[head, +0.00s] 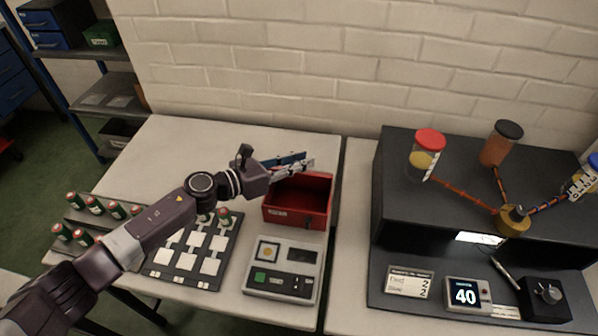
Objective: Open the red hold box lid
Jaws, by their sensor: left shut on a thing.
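The red hold box (285,214) stands on the white table in the head view. Its front carries a small pale label, and its inside shows from above, dark red and seemingly empty. A red panel (318,181) rises at the back right; I cannot tell if it is the lid or a wall. My left gripper (308,164) reaches in from the left to the box's back upper edge. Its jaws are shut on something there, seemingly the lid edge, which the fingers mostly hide. My right gripper is not in view.
A blue object (285,159) lies behind my left gripper. A grey control panel (284,269) sits in front of the box. A pad tray (192,262) and green-and-red cylinders (95,204) lie to the left. A black bench (400,205) with jars stands right.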

